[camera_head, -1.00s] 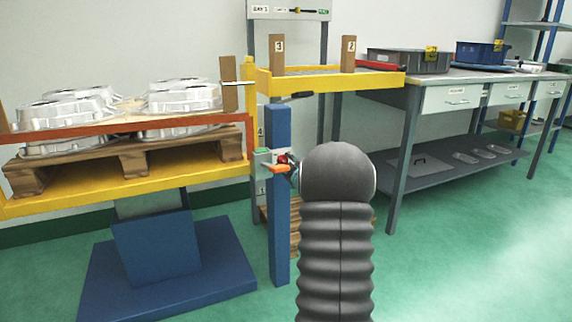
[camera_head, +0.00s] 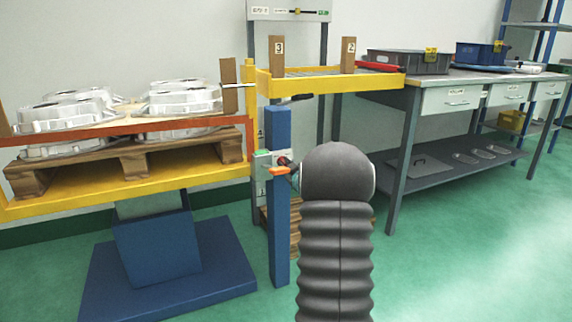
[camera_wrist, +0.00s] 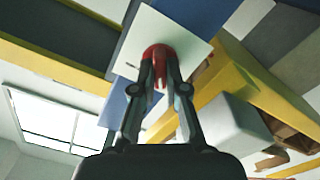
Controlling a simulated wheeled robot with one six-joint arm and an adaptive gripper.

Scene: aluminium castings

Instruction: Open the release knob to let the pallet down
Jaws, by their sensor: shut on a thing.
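The red release knob (camera_wrist: 158,56) sits on a white plate (camera_wrist: 190,35) in the wrist view. My gripper (camera_wrist: 160,72) has its two fingers closed around the knob. In the head view my gripper (camera_head: 289,166) is at the small box on the blue post (camera_head: 279,220), largely hidden by my arm, and the knob is mostly covered. The wooden pallet (camera_head: 132,160) bears several silver castings (camera_head: 185,98). It lies on the yellow lift platform (camera_head: 110,195), raised on a blue column (camera_head: 157,247) left of the post.
An orange piece (camera_head: 278,171) is beside the knob. A yellow-edged rack (camera_head: 340,82) with numbered wooden posts stands above and behind the post. A workbench (camera_head: 405,150) with drawers and bins is to the right. The green floor at right is clear.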

